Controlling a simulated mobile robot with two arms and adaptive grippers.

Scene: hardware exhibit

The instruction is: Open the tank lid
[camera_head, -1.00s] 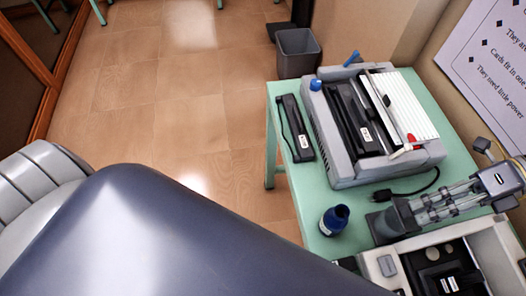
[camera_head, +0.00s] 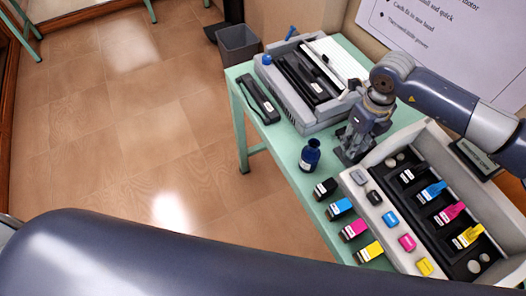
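A white printer (camera_head: 345,185) stands at the right end of the green table. Its black recess (camera_head: 425,205) is uncovered and holds black, cyan, magenta and yellow pieces (camera_head: 449,213). Several small caps or buttons, including a blue one (camera_head: 390,219), line its front edge. I cannot tell which part is the tank lid. My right gripper (camera_head: 350,152) points down just behind the printer's left end, beside the grey machine. Its dark fingers are small and partly hidden by its own body, so its opening is unclear. My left gripper is out of view.
A dark blue bottle (camera_head: 310,155) stands on the green table (camera_head: 285,148). Black, cyan, magenta and yellow cartridges (camera_head: 341,208) lie before the printer. A grey binding machine (camera_head: 306,90) and a black stapler-like tool (camera_head: 259,99) are further back. A grey bin (camera_head: 238,44) stands on the floor.

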